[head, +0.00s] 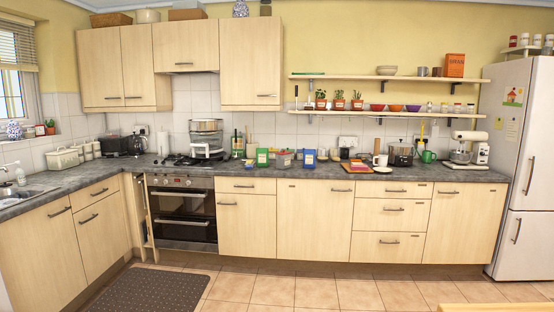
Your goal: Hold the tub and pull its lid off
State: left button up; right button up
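A small pale tub-like container (284,160) stands on the far worktop, between a green packet (262,157) and a blue packet (310,158). It looks reddish inside or on its front. It is too small to tell for sure whether it is the task's tub or how its lid sits. Neither of my grippers is in view, and nothing is seen touching the container.
The dark worktop (411,175) runs along the back wall above an oven (183,212) and cupboards. A steamer (207,138) stands on the hob. A chopping board (357,167) lies right of the packets. The tiled floor (275,291) is clear beside a dark mat (150,291).

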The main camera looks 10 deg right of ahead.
aim_at(283, 162)
jog(key=i+j+z, duration=0.15)
jog(key=i+j, duration=0.35)
jog(key=i+j+z, duration=0.1)
jog(key=i+j, duration=0.35)
jog(key=j, duration=0.25)
jog(key=i+j+z, duration=0.1)
jog(key=i+z, duration=0.2)
jog(key=i, duration=1.15)
jog(key=i+l+z, duration=0.1)
jog(key=i+l, duration=0.8)
